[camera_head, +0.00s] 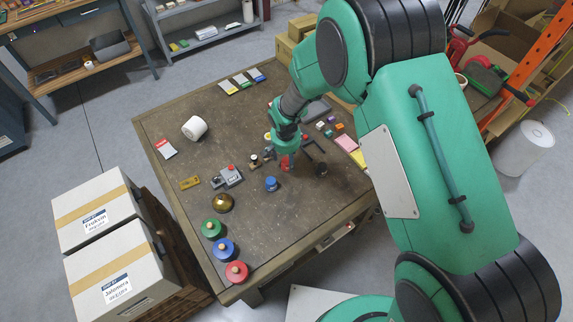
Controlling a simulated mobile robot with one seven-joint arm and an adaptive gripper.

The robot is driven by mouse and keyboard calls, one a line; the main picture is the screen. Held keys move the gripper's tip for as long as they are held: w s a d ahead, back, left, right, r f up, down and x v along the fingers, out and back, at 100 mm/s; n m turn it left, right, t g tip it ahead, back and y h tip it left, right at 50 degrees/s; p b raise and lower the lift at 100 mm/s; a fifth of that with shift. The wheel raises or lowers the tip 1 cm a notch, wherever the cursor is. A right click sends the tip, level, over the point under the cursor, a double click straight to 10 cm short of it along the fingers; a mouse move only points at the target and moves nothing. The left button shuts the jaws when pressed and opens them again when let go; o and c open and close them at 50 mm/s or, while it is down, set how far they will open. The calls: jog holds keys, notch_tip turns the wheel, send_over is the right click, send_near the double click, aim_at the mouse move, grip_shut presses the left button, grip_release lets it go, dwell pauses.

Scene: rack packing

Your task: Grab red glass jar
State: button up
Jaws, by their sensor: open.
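A red round jar (236,274) with a tan knob on top stands at the front left corner of the brown worktable (180,125). A blue jar (225,252) and a green jar (212,231) of the same shape stand in a row behind it. My gripper (284,160) is over the middle of the table, behind and to the right of the red jar and well apart from it. It is open. A small red item (288,165) shows at the fingertips; I cannot tell whether they touch it.
An amber dome-shaped item (222,203), a small blue item (272,184) and a grey device with a red button (229,177) lie between my gripper and the jars. A white roll (194,128) lies farther back.

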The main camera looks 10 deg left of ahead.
aim_at(286, 161)
jog(key=shift+w+a+f+b, duration=0.1)
jog(key=shift+w+f+b, duration=0.05)
jog(key=shift+f, duration=0.95)
jog(key=shift+w+f+b, duration=0.15)
jog(key=shift+f, duration=0.95)
jog(key=shift+c, duration=0.5)
jog(key=c, duration=1.2)
